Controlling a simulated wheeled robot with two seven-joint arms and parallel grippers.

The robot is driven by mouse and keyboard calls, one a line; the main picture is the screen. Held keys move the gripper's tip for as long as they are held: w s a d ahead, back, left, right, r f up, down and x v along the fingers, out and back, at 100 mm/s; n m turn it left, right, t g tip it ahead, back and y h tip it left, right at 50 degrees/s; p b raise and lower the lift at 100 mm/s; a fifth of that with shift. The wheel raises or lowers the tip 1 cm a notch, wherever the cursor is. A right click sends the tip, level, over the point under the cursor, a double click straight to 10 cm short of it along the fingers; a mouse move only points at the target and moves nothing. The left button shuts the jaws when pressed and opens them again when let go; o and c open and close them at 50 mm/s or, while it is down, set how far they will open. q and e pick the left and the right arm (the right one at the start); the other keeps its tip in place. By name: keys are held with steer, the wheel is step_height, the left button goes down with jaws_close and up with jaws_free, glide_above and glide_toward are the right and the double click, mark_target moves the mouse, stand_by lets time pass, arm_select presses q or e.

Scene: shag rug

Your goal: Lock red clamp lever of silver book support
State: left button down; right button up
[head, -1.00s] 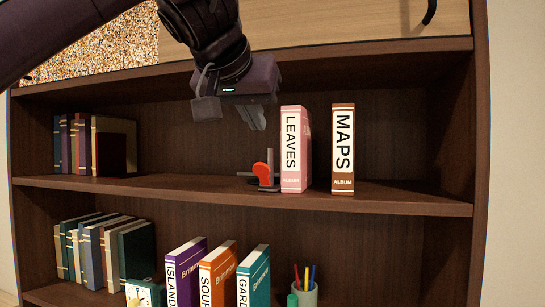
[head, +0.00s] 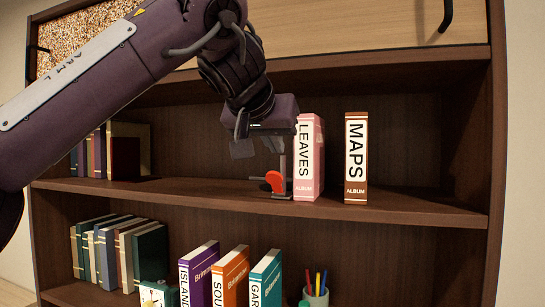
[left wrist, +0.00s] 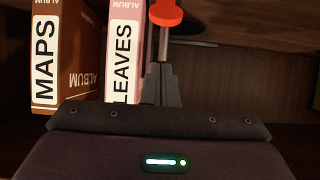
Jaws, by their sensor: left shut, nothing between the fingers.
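The silver book support (head: 283,163) stands on the upper shelf, against the left side of the pink LEAVES album (head: 310,160). Its red clamp lever (head: 275,181) sits low at its front left; the lever also shows at the top of the left wrist view (left wrist: 165,12). My left gripper (head: 258,146) is just above and left of the lever, pointing down, partly overlapping the support's upright in the head view. Its fingers (left wrist: 159,72) are together and empty, with no clear contact with the lever. My right gripper is out of view.
The brown MAPS album (head: 356,158) stands to the right of LEAVES, with a gap between. Dark books (head: 100,155) fill the shelf's left end. The shelf above (head: 330,66) is close over my gripper. More books (head: 230,275) and a pen cup (head: 316,297) are below.

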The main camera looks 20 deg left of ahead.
mark_target(273, 173)
arm_select(q)
steer(key=shift+p+x, duration=0.3)
steer(key=shift+x, duration=0.7)
steer(key=shift+f, duration=0.3)
steer(key=shift+s+f, duration=0.75)
steer(key=shift+s, duration=0.25)
steer(key=shift+s+f, duration=0.35)
steer(key=shift+f, duration=0.05)
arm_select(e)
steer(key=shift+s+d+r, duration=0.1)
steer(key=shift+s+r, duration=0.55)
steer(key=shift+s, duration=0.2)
